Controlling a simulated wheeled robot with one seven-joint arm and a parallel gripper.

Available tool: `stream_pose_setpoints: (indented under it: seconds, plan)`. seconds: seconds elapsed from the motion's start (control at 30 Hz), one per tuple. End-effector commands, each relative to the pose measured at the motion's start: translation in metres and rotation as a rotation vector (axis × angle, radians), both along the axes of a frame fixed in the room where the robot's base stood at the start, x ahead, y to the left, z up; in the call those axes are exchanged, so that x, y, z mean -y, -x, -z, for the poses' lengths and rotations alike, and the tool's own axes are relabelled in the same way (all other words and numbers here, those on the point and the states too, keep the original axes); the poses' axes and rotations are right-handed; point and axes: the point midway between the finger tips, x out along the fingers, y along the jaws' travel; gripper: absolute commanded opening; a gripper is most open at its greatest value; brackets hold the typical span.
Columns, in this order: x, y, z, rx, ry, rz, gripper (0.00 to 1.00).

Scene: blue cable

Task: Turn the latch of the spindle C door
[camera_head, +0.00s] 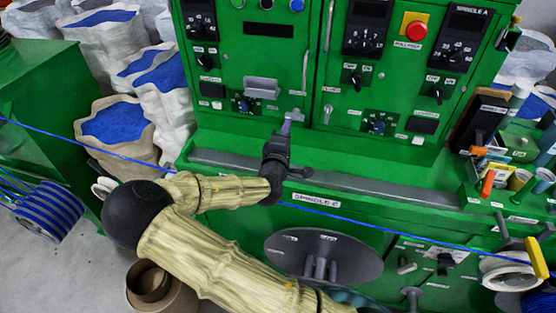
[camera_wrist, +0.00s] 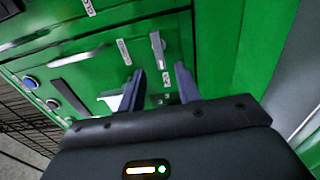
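The green machine (camera_head: 300,60) has panel doors. A plate reading "SPINDLE C" (camera_head: 316,200) is on its lower front, below the grey ledge. A small silver latch (camera_head: 328,114) is on the upper panel, just right of my gripper (camera_head: 292,117). In the wrist view, a silver latch-like lever (camera_wrist: 157,48) stands on the green face beyond my fingertips, in line with the gap between them. I cannot tell for sure whether it is the same latch. My gripper (camera_wrist: 160,82) is open, its two fingers apart with nothing held between them.
A long silver handle (camera_head: 305,72) is on the panel above my gripper. Knobs and a red stop button (camera_head: 414,30) are to the right. A blue cable (camera_head: 400,224) crosses in front of the machine. Sacks (camera_head: 117,130) stand left; tools (camera_head: 488,183) crowd the right ledge.

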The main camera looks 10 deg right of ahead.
Motion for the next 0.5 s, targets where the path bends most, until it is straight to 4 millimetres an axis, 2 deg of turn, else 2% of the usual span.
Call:
stream_pose_setpoints:
  seconds: [0.1, 0.5]
  plan:
    - [-0.01, 0.023, 0.002, 0.0, 0.001, -0.003, 0.34]
    - [-0.036, 0.084, 0.001, 0.0, 0.001, -0.003, 0.34]
